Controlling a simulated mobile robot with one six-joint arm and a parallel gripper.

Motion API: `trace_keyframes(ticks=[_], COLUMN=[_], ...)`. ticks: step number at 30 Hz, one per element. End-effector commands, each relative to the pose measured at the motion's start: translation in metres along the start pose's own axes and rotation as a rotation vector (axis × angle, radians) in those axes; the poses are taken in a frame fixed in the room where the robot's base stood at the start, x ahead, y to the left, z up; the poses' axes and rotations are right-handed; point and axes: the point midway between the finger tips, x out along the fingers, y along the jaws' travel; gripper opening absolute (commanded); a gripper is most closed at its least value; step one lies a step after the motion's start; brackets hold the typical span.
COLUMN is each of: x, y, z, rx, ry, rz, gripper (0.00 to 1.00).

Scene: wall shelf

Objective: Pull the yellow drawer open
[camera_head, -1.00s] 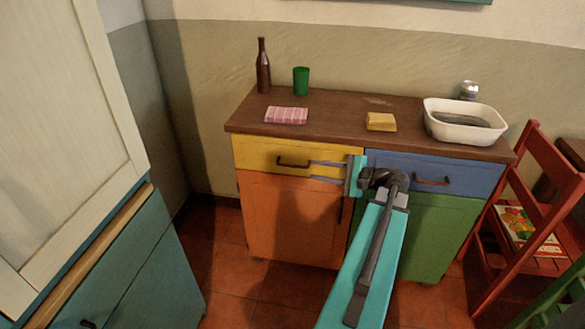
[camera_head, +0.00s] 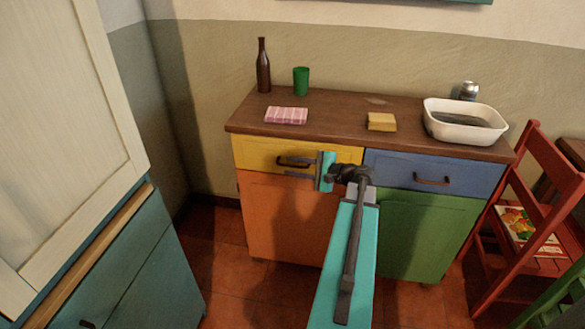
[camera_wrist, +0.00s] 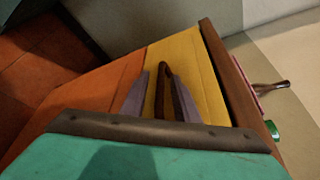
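The yellow drawer (camera_head: 252,155) is at the upper left of the cabinet in the head view, its front flush and closed. Its dark bar handle (camera_head: 284,161) is partly hidden by my gripper (camera_head: 288,168), which reaches in from the right. In the wrist view, the handle (camera_wrist: 165,88) shows between the two fingers of my gripper (camera_wrist: 160,76), with the yellow drawer front (camera_wrist: 205,85) behind. The fingers are apart, one on each side of the handle. The handle is closer to the right finger there, and I cannot tell whether they touch.
A blue drawer (camera_head: 400,170) is on the right, with orange (camera_head: 285,215) and green (camera_head: 420,235) doors below. The wooden top (camera_head: 340,110) holds a bottle (camera_head: 263,66), green cup (camera_head: 301,81), pink cloth (camera_head: 286,116), sponge (camera_head: 381,122) and white basin (camera_head: 464,133). A red chair (camera_head: 528,165) stands right.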

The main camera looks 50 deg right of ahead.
Motion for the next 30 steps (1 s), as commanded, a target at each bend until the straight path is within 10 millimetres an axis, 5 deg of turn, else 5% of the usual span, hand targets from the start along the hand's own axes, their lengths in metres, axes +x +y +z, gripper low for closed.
trace_keyframes(ticks=[7,12,30], x=[0.000,0.000,0.014], y=[0.000,0.000,0.004], z=[0.000,0.000,0.012], rx=[0.000,0.000,-0.002], ry=[0.000,0.000,-0.014], rz=[0.000,0.000,0.009], gripper=[0.28,0.00,0.00])
